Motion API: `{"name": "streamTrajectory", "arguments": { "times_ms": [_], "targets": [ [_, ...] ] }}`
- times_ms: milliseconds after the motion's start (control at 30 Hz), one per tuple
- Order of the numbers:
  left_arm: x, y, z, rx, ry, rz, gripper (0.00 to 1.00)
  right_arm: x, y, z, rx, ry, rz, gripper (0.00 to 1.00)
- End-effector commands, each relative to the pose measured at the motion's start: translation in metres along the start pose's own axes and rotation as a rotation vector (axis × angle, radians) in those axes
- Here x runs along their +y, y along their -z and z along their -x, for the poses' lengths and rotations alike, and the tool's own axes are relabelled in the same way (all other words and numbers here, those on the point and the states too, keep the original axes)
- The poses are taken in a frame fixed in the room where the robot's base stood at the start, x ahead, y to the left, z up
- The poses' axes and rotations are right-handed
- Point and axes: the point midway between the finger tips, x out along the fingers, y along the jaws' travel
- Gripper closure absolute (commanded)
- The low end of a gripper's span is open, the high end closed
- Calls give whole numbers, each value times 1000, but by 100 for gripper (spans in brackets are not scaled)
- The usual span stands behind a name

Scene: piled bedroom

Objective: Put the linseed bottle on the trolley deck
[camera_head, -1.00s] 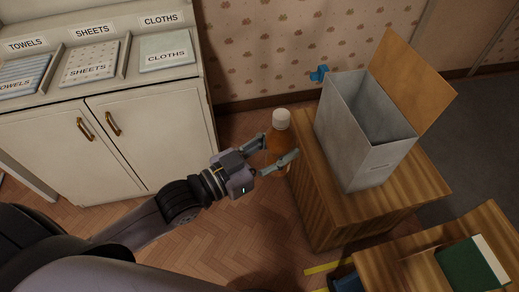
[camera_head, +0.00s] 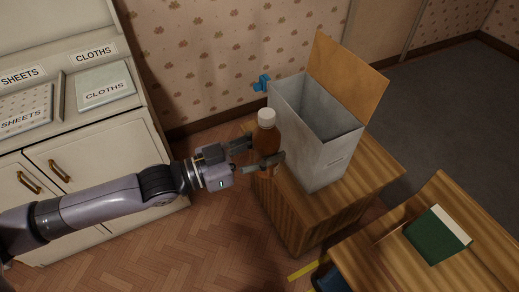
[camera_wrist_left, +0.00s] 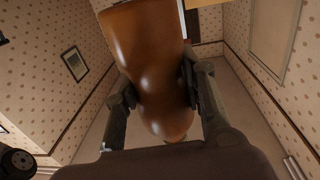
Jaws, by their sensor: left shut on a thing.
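The linseed bottle, taken to be the amber bottle with a white cap (camera_head: 266,138), is upright in my left gripper (camera_head: 262,154). My left gripper is shut on it, with a finger on either side. In the left wrist view the bottle's brown body (camera_wrist_left: 150,65) fills the middle between the fingers. In the head view the bottle overlaps the left edge of a wooden cabinet top (camera_head: 365,170); I cannot tell its height above it. No trolley deck can be made out for certain. My right gripper is not in view.
A grey open box (camera_head: 318,150) with a raised brown lid (camera_head: 345,78) stands on the cabinet, just right of the bottle. A green book (camera_head: 436,236) lies on a second wooden top at lower right. A white cupboard (camera_head: 95,150) with labelled cloths stands left.

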Motion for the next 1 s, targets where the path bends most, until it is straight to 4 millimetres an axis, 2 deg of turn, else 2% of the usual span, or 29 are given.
{"name": "streamTrajectory", "arguments": {
  "times_ms": [467,1000],
  "targets": [
    [-2,3,-2,1,-69,-10,98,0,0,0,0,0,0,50],
    [-8,2,20,-3,-317,-7,98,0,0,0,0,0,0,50]
  ]
}}
